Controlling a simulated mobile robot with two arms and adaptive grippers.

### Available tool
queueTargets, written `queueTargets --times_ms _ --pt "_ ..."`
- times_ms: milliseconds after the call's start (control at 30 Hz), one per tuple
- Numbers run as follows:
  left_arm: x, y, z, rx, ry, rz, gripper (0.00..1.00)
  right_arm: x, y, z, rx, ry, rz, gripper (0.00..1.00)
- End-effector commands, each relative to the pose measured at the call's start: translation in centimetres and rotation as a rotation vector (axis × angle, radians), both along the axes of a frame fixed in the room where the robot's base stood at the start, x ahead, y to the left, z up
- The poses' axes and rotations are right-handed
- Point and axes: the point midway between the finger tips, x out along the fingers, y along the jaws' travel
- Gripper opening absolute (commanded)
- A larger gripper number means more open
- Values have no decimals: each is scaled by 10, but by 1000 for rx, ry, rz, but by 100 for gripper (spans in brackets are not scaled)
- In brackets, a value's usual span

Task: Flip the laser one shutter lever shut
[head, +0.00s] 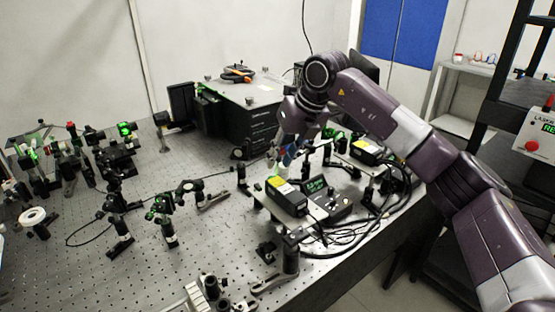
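Two black laser heads with yellow labels stand on the optical bench: a nearer one (287,198) right of centre and a farther one (368,151) to its right. I cannot tell which one is laser one, and I cannot make out a shutter lever on either. My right gripper (282,158) points down above and behind the nearer laser head, in front of the large black box. Its fingers are small and dark against the clutter, so their opening is unclear. My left gripper is not in view.
A large black box (248,124) stands behind the gripper. Optics mounts (165,215) crowd the left. The perforated bench (195,260) has bare patches at front left.

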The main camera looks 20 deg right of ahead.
Motion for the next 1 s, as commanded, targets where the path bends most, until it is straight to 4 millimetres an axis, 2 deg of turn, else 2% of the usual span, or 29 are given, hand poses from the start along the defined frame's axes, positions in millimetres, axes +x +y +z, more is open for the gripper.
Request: queueTargets --times_ms 200,467,700,900,1000 --pt "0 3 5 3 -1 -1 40 7 5 -16 1 -1 0 26" --pt "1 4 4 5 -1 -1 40 7 5 -18 2 -2 0 26" --pt "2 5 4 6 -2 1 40 7 5 -18 2 -2 0 0" --pt "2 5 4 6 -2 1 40 7 6 -18 -2 -4 1 0" --pt "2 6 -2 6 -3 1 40 6 9 -18 -62 -26 5 0"
